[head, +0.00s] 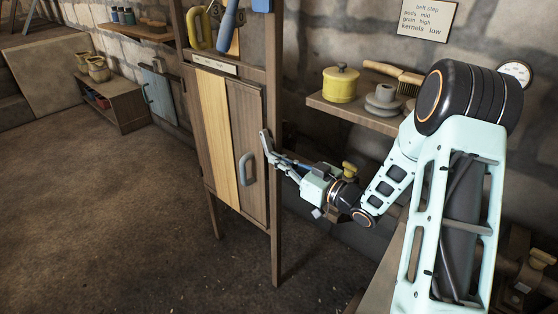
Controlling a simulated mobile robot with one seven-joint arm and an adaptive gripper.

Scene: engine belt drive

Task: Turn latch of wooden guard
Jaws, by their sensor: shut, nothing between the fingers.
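The wooden guard (214,130) is a tall upright panel of brown boards with one lighter yellow board. It is set in a wooden frame and looks closed. A grey D-shaped handle (246,170) is on its right half. My gripper (267,142) comes in from the right, with its fingers shut and empty. The fingertips are at the guard's right edge, near the frame post and above and right of the handle. I cannot make out the latch apart from the fingers; they may hide it. I cannot tell whether the fingertips touch the wood.
A shelf (350,113) on the right wall holds a yellow pot (341,84), a brush (393,72) and grey discs (382,100). Tools with yellow and blue handles hang above the guard. A low cabinet (123,106) stands at the back left. The floor (110,220) on the left is clear.

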